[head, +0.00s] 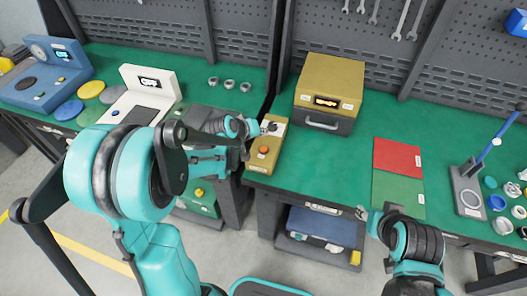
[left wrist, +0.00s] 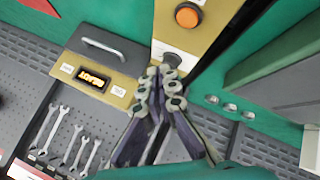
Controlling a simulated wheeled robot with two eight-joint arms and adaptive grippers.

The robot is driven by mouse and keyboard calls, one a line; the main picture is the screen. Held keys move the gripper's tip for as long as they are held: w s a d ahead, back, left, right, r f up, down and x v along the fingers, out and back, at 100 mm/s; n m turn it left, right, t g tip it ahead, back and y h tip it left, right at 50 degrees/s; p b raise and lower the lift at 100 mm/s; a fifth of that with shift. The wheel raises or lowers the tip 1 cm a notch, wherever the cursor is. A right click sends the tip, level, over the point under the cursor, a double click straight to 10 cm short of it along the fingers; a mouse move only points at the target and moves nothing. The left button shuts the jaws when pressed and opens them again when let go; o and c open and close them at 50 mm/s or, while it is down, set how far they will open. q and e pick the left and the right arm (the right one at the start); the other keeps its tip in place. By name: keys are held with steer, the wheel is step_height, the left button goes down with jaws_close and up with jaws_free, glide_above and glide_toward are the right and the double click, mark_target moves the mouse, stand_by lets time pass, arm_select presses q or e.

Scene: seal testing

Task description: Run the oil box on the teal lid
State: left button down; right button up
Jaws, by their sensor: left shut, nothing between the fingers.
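The box that I take for the oil box (head: 330,85) is yellow and dark grey, with a lit orange display and a front handle; its display also shows in the left wrist view (left wrist: 95,80). Beside it is a yellow control panel (head: 262,160) with an orange button (left wrist: 188,15) and a dark knob (left wrist: 178,60). My left gripper (head: 267,127) is shut and empty, its fingertips at the knob and partly covering it. Contact is unclear. My right gripper (head: 362,213) is low by the table's front edge, apart from the box. Small teal round pieces (head: 490,182) lie far right; I cannot tell which is the lid.
Red (head: 398,156) and green (head: 398,193) mats lie right of the box. A grey press with a blue lever (head: 468,190) stands farther right. A white device (head: 150,85) and several coloured discs (head: 90,89) are on the left table. Green tabletop behind the mats is clear.

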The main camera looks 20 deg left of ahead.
mark_target(262, 150)
arm_select(q)
step_height(262, 150, down, 6)
steer(key=b, duration=0.4)
steer(key=shift+f, duration=0.1)
stand_by(1.1)
steer(key=shift+f+b, duration=0.4)
steer(key=shift+b, duration=0.2)
steer(key=shift+f+b, duration=0.35)
stand_by(0.3)
steer(key=shift+r, duration=0.1)
steer(key=shift+r+p, duration=0.6)
steer(key=shift+r, duration=0.1)
step_height(262, 150, up, 5)
steer(key=p, duration=0.4)
steer(key=shift+r, duration=0.1)
